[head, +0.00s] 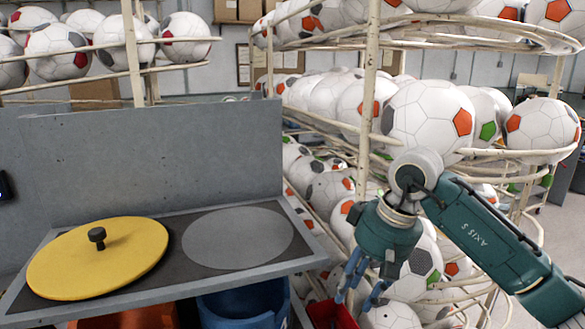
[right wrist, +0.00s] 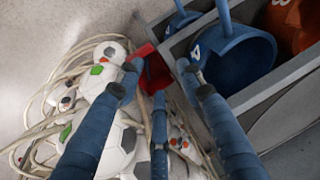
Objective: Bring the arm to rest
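My right arm comes in from the right in the head view, teal with "AXIS 5" on a link. Its right gripper (head: 360,290) hangs down with blue fingers, right of the work table and in front of the ball racks. In the right wrist view the right gripper (right wrist: 160,84) has its blue fingers spread, with nothing held between them. My left gripper is in neither view. A yellow disc (head: 90,262) with a black knob lies on the table's left part. A grey round plate (head: 238,239) to its right is bare.
Racks of soccer balls (head: 426,117) stand close behind and beside my right arm. A red bin (head: 331,315) is below the gripper. A blue bucket (head: 245,305) sits under the work table (head: 165,310), also seen in the right wrist view (right wrist: 236,68). A grey panel (head: 150,155) rises behind the table.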

